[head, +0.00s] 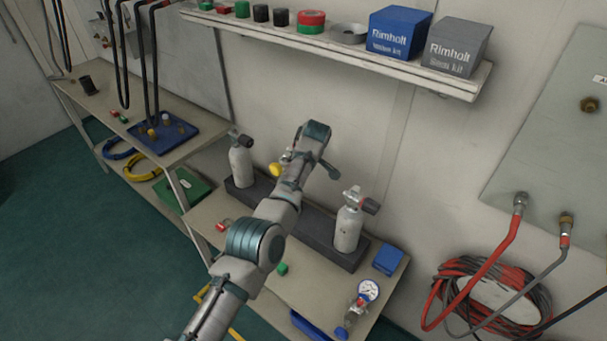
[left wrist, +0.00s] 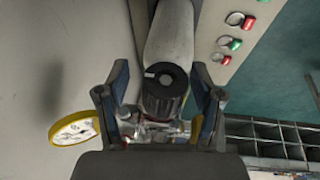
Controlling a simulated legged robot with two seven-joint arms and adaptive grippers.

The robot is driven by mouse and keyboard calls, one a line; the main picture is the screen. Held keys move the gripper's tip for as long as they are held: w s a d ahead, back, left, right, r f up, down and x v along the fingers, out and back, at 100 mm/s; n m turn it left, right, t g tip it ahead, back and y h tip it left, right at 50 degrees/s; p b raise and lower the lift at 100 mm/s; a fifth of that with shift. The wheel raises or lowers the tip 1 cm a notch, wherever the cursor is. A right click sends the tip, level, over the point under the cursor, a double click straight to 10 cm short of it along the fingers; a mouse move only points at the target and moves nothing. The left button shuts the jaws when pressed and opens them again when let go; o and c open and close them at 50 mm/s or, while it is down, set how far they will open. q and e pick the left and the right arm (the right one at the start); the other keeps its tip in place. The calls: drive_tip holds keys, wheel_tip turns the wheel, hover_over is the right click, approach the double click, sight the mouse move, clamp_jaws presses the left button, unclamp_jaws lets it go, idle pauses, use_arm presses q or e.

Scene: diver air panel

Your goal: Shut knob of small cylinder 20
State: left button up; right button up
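My left gripper (head: 320,168) is above the bench's cylinder row in the head view. In the left wrist view a black knob (left wrist: 165,82) on a pale grey cylinder (left wrist: 168,35) lies between the two fingers of the left gripper (left wrist: 164,95). The fingers stand apart, with gaps visible beside the knob. In the head view my arm hides this cylinder. Another small cylinder (head: 348,228) with a dark and red knob (head: 370,206) stands to the right, and one (head: 240,162) with a black knob stands to the left. I cannot read any number. My right gripper is out of view.
A yellow-rimmed gauge (left wrist: 74,131) sits left of the fingers in the wrist view. A dark rack (head: 312,222) holds the cylinders on the bench. A loose gauge (head: 368,290) and a blue box (head: 389,260) lie at the right. A shelf (head: 350,52) hangs above.

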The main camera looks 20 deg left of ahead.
use_arm(q)
drive_tip(key=shift+r, duration=0.15)
drive_tip(key=shift+r, duration=0.15)
drive_tip(key=v, duration=1.1)
drive_tip(key=shift+d, duration=0.2)
drive_tip(key=shift+r, duration=0.15)
